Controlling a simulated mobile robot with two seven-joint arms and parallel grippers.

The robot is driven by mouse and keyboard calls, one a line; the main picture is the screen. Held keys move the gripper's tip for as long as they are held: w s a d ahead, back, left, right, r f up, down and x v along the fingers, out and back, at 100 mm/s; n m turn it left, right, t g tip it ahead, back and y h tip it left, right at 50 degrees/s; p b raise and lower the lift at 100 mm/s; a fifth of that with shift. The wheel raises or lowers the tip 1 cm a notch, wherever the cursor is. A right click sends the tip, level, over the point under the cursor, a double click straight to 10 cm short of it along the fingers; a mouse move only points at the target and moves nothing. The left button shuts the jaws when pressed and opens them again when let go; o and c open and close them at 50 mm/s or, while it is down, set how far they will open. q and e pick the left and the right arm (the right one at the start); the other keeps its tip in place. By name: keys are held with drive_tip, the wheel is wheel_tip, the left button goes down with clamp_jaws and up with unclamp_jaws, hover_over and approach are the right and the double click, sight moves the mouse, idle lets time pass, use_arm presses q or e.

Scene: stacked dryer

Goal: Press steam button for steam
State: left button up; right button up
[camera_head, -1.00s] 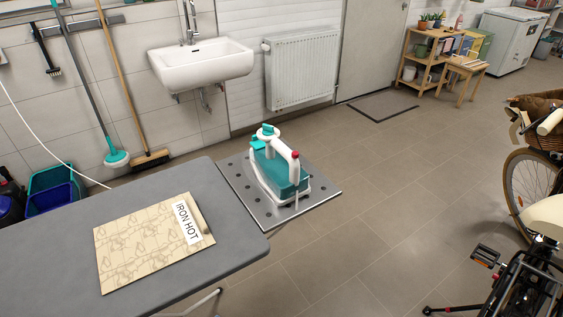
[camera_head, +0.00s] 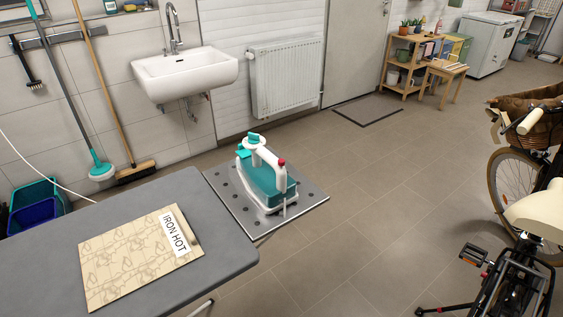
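A teal and white steam iron (camera_head: 264,178) stands on the perforated metal rest (camera_head: 231,197) at the end of the grey ironing board. A red button (camera_head: 282,162) sits at the near right end of its white handle (camera_head: 267,155). The button looks small from here, and I cannot tell whether it is pressed. Neither of my grippers shows in the head view.
A bicycle (camera_head: 525,225) stands at the right. A sink (camera_head: 185,75) and radiator (camera_head: 287,78) line the wall. Tiled floor between is clear.

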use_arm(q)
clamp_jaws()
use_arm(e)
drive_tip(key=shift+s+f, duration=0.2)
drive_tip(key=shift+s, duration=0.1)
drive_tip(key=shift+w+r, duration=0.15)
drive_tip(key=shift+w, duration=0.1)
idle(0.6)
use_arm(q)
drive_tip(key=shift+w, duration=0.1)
